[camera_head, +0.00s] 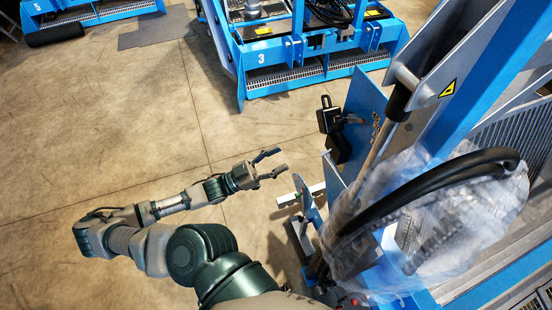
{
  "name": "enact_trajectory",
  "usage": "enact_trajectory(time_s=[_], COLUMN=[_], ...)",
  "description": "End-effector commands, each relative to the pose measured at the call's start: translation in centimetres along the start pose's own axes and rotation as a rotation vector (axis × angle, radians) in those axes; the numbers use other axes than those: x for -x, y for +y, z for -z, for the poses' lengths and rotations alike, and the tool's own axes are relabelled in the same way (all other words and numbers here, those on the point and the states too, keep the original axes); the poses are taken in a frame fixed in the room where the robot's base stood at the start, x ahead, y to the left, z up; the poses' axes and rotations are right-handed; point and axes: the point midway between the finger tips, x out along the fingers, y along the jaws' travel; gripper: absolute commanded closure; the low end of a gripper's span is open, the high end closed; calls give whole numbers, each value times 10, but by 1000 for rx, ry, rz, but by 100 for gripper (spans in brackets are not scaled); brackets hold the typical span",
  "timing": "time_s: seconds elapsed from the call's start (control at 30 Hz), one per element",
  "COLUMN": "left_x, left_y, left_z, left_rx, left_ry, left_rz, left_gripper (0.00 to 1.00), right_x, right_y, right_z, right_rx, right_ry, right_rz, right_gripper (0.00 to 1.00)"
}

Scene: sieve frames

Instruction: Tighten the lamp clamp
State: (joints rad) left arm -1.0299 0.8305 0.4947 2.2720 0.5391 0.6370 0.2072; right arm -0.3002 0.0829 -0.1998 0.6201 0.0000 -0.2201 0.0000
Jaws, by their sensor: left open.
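A small black lamp-like fixture (328,116) is mounted beside the blue side plate of the machine on the right. A second black block (338,147) sits just below it. A short bracket joins the fixture to the plate; I cannot tell for sure which part is the clamp or its screw. My left gripper (281,160) is open and empty, its two fingers pointing right. It is to the left of and below the fixture in the picture, apart from it. My right gripper is not in view.
The blue machine frame (364,105) fills the right side, with a black hose (440,180) and clear plastic wrap around it. A pale metal bar (300,194) juts left below my gripper. Another blue machine marked 3 (256,58) stands behind.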

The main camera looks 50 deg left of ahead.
Motion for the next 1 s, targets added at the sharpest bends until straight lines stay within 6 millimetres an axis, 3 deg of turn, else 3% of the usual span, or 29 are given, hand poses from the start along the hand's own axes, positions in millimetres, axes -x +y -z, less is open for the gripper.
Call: enact_trajectory(time_s=[0.67,0.77,1.0], left_x=[4,16,70], left_y=[1,0,-1], left_z=[-1,-2,-1], left_rx=[1,2,-2], left_ry=[-2,-5,-2], left_rz=[1,4,9], left_gripper=[48,48,48], right_x=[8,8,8], right_y=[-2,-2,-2], right_z=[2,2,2], right_rx=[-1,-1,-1], right_ry=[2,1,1], right_rz=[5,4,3], right_gripper=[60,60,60])
